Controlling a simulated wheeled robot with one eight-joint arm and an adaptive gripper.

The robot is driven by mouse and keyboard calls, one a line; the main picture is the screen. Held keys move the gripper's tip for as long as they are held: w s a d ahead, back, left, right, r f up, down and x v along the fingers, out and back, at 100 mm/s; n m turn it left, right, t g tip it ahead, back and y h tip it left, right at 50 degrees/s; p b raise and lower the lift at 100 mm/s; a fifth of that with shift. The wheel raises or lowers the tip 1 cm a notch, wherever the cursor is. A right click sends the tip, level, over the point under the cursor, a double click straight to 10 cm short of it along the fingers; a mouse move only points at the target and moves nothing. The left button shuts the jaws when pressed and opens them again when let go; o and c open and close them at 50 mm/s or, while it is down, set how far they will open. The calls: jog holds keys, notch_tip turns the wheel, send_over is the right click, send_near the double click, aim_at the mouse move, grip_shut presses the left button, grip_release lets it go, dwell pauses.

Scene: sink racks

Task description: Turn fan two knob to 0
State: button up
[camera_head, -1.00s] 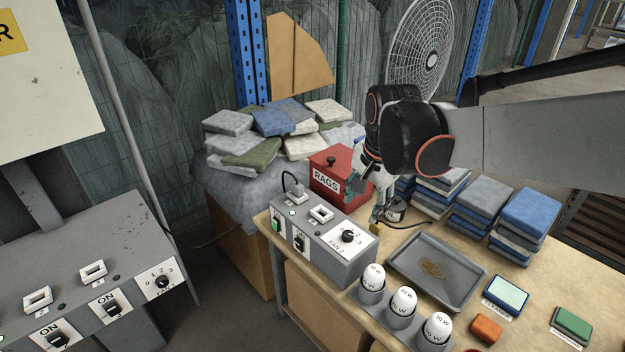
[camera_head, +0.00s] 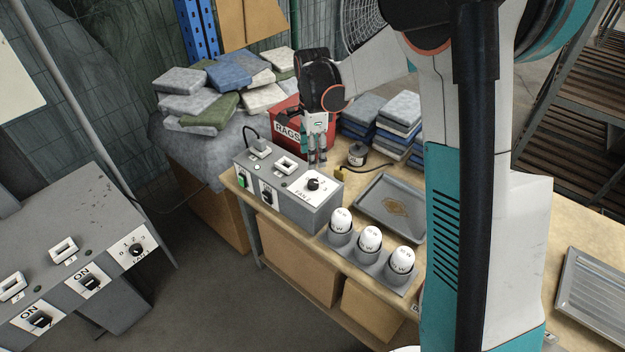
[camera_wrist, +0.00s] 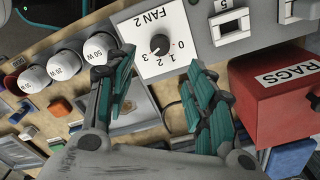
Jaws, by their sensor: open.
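The fan two knob (camera_head: 313,184) is a small black dial on a white plate on the grey control box (camera_head: 320,212) at the bench's left end. In the wrist view the knob (camera_wrist: 160,44) sits on the plate marked FAN 2, with 0, 1, 2 and 3 beside it. I cannot tell surely which number it points to. My gripper (camera_head: 317,160) points down, just behind the knob in the head view. In the wrist view my gripper (camera_wrist: 163,75) has its teal-padded fingers apart and empty, with the knob just beyond the gap, not between the pads.
A red RAGS box (camera_head: 289,112) stands close behind my gripper. White bulbs (camera_head: 370,239) in holders and a grey tray (camera_head: 391,206) lie right of the control box. Another grey panel (camera_head: 72,262) with a similar knob (camera_head: 136,250) stands at left.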

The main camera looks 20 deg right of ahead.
aim_at(313, 182)
notch_tip(313, 182, down, 11)
jog(key=b, duration=0.3)
jog(key=shift+r, duration=0.15)
jog(key=shift+c, duration=0.4)
jog(key=c, duration=1)
